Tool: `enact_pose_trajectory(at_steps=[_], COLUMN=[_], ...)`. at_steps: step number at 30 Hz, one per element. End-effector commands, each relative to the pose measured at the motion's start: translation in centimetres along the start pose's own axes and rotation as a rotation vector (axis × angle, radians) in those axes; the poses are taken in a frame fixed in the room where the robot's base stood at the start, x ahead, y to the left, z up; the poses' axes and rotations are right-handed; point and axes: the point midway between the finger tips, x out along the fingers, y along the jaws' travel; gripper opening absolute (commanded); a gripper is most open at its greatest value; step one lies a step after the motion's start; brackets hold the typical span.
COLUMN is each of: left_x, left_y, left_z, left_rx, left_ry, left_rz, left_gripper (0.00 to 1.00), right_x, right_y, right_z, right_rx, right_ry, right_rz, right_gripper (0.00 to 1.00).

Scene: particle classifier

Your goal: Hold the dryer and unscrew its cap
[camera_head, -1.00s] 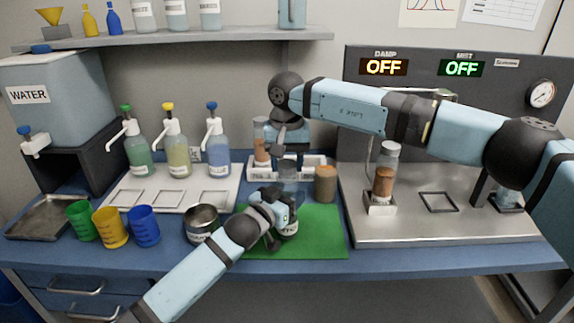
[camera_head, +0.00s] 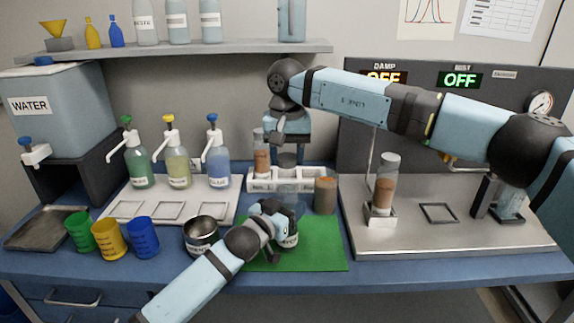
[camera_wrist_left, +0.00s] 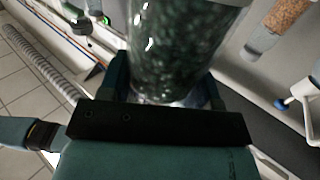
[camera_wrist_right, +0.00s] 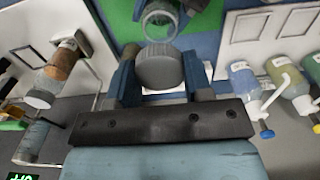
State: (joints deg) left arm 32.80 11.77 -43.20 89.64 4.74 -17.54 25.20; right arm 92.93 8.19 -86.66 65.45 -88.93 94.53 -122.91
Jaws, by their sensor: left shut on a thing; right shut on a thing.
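The dryer is a clear glass jar (camera_head: 289,240) with a white label, upright over the green mat; dark green beads fill it in the left wrist view (camera_wrist_left: 185,50). My left gripper (camera_head: 284,217) is shut around its body and hides much of it. The grey round cap (camera_wrist_right: 158,68) is between the fingers of my right gripper (camera_wrist_right: 160,80), which is shut on it. In the head view my right gripper (camera_head: 288,150) holds the cap above the jar. The right wrist view shows the jar's open glass mouth (camera_wrist_right: 160,20) apart from the cap.
The green mat (camera_head: 320,250) has free room on its right. A white rack (camera_head: 260,182) with vials stands behind, and a brown-filled jar (camera_head: 325,195) is close on the right. A metal bowl (camera_head: 201,232) is left of my left gripper. Pump bottles (camera_head: 177,165) stand behind left.

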Motion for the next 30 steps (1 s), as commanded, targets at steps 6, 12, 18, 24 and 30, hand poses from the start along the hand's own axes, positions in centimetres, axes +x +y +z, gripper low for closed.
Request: enact_pose_trajectory(at_steps=[6,12,18,24,30], left_x=[0.0,0.0,-0.2,-2.8,-7.2], left_y=[0.0,0.0,0.0,0.0,0.0], left_z=[0.1,0.0,0.0,0.0,0.0], left_rx=[-0.001,0.0,0.0,-0.001,-0.001], left_ry=[-0.001,-0.001,-0.001,-0.002,-0.002], left_rz=[0.0,0.0,0.0,0.0,0.0], left_gripper=[0.66,0.87,0.87,0.87,0.87], right_x=[0.0,0.0,0.0,-0.5,-1.1], right_y=[0.0,0.0,0.0,0.0,0.0], right_z=[0.0,0.0,0.0,0.0,0.0], right_rx=[0.0,0.0,0.0,0.0,0.0], right_ry=[0.0,0.0,0.0,0.0,0.0], right_rz=[0.0,0.0,0.0,0.0,0.0], right_gripper=[0.18,0.18,0.18,0.18,0.18])
